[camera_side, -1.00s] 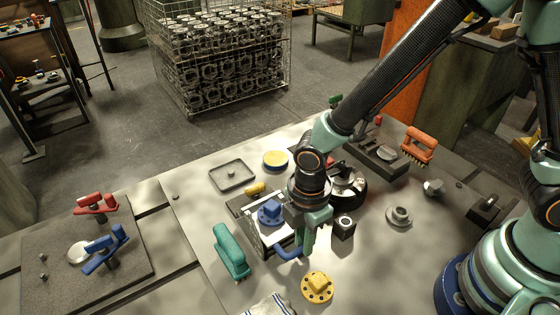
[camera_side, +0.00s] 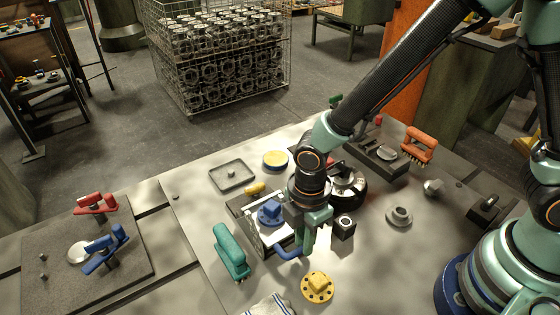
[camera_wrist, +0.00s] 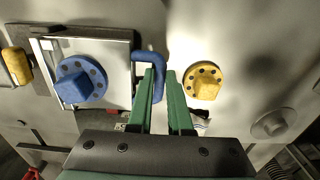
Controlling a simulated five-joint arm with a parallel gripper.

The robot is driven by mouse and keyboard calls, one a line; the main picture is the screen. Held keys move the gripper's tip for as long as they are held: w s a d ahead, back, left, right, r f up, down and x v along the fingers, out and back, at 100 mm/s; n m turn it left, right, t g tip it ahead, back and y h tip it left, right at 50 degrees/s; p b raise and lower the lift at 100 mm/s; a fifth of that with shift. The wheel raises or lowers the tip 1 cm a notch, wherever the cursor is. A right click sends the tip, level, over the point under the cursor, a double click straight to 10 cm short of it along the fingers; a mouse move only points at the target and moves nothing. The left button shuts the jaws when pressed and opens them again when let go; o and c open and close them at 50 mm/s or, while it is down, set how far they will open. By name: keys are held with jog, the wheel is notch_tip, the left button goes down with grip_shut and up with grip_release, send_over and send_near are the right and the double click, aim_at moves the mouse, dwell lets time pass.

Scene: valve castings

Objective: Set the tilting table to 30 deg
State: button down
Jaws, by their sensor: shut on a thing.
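The tilting table (camera_side: 281,236) is a pale plate on a dark base in the middle of the bench. Its plate also shows in the wrist view (camera_wrist: 113,52). A blue flanged casting (camera_side: 269,212) with a square boss sits on the plate. A blue bent handle (camera_side: 286,253) sticks out from the table's near side, and it also shows in the wrist view (camera_wrist: 148,57). My gripper (camera_side: 305,246) is at this handle. In the wrist view its green fingers (camera_wrist: 160,75) are on either side of the handle's bar. I cannot read any angle mark.
A yellow flanged casting (camera_side: 317,287) lies just in front of my gripper. A teal-handled brush (camera_side: 231,251) is left of the table. A small black block (camera_side: 343,228) and a dark round fixture (camera_side: 347,186) stand close on the right. A shallow tray (camera_side: 232,176) lies behind.

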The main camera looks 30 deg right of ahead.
aim_at(292, 233)
jog(key=shift+r, duration=0.15)
jog(key=shift+w+r+g+h, duration=0.3)
jog(key=shift+r+g+h, duration=0.15)
jog(key=shift+r, duration=0.3)
jog(key=shift+w+r, duration=0.4)
jog(key=shift+r, duration=0.45)
jog(key=shift+w+r, duration=0.5)
jog(key=shift+r, duration=0.2)
jog(key=shift+w+r, duration=0.45)
jog(key=shift+r, duration=0.25)
jog(key=shift+w+r, duration=0.1)
jog(key=shift+w, duration=0.05)
jog(key=c, duration=0.8)
grip_release()
jog(key=shift+c, duration=0.2)
